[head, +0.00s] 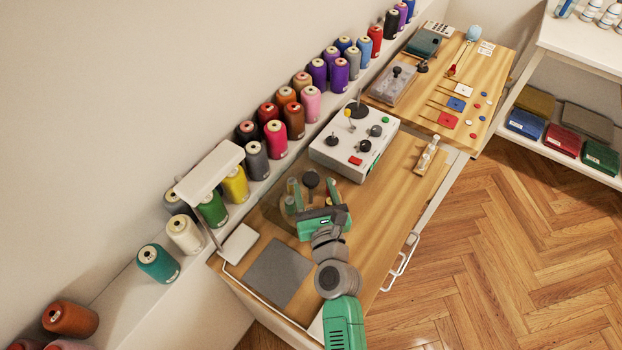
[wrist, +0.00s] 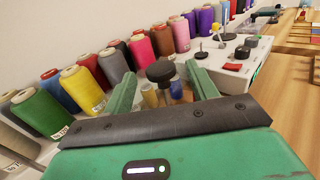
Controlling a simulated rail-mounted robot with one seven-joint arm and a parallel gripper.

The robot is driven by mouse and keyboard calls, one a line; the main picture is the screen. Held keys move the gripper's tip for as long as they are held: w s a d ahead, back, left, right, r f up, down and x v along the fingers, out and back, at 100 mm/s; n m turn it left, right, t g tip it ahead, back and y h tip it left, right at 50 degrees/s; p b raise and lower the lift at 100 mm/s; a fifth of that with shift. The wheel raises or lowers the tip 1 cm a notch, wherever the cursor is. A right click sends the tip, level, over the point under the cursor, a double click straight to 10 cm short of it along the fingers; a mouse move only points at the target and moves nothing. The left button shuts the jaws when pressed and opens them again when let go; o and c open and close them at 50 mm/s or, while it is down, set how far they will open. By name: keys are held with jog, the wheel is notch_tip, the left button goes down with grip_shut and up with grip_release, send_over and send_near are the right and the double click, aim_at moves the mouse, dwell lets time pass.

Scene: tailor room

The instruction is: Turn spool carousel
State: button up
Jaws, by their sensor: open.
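The spool carousel has a black round knob (head: 311,179) on a thin post, with small spools around it, one yellowish (head: 292,186). In the wrist view the knob (wrist: 160,71) stands upright, with a yellow spool (wrist: 149,97) and a blue spool (wrist: 176,89) below it. My gripper (head: 315,193) is open. In the wrist view its two green fingers (wrist: 163,84) are spread, one on each side of the knob in the picture. I cannot tell whether either finger touches the carousel. The carousel's base is mostly hidden by my gripper.
A white control box (head: 352,146) with black knobs stands beyond the carousel. Large thread cones (head: 275,139) line the wall shelf at the left. A white lamp (head: 209,172) and a grey mat (head: 278,272) are nearer.

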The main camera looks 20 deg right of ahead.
jog(key=shift+w+d+b, duration=0.15)
jog(key=shift+w+d, duration=0.05)
jog(key=shift+w, duration=0.8)
jog(key=shift+w+d+b, duration=0.15)
jog(key=shift+w, duration=0.8)
grip_shut()
jog(key=shift+f+y+b, duration=0.1)
jog(key=shift+y+b, duration=0.2)
jog(key=shift+b, duration=0.15)
